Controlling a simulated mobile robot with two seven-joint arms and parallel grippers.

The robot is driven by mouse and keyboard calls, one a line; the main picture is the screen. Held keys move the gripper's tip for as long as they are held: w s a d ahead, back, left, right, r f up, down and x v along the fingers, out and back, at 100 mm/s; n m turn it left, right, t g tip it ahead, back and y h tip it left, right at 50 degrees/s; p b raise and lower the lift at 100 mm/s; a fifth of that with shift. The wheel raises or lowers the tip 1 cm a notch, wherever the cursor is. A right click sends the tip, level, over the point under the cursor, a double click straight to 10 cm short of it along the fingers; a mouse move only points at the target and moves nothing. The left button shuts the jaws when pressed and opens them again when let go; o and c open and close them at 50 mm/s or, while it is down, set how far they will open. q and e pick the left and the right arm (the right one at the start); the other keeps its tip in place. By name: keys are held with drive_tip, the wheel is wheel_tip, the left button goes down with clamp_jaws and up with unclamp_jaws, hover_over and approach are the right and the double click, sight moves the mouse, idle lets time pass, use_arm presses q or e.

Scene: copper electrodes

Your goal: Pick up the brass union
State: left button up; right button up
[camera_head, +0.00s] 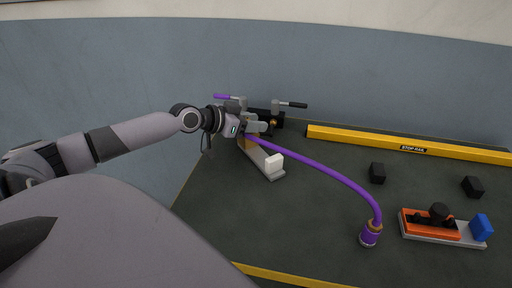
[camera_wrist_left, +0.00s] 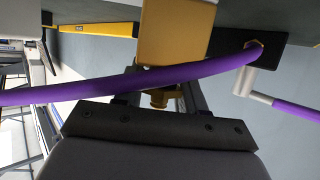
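In the left wrist view a small brass fitting (camera_wrist_left: 160,98), which looks like the brass union, sits between the two fingers of my left gripper (camera_wrist_left: 160,102). The purple hose (camera_wrist_left: 120,84) crosses in front of the fingers, so their tips and any contact with the brass are hidden. In the head view my left gripper (camera_head: 255,127) is at the far end of the dark table, over the grey stand with a white block (camera_head: 274,163). The brass piece cannot be made out there. My right gripper is not in view.
The hose (camera_head: 325,171) runs right to a purple end piece (camera_head: 370,235). A black fixture with purple and black handles (camera_head: 293,104) stands close behind the gripper. A yellow rail (camera_head: 400,146), black blocks (camera_head: 377,173) and an orange device (camera_head: 430,226) lie to the right.

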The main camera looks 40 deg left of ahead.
use_arm(q)
clamp_jaws()
drive_tip(key=shift+r, duration=0.15)
drive_tip(key=shift+r, duration=0.1)
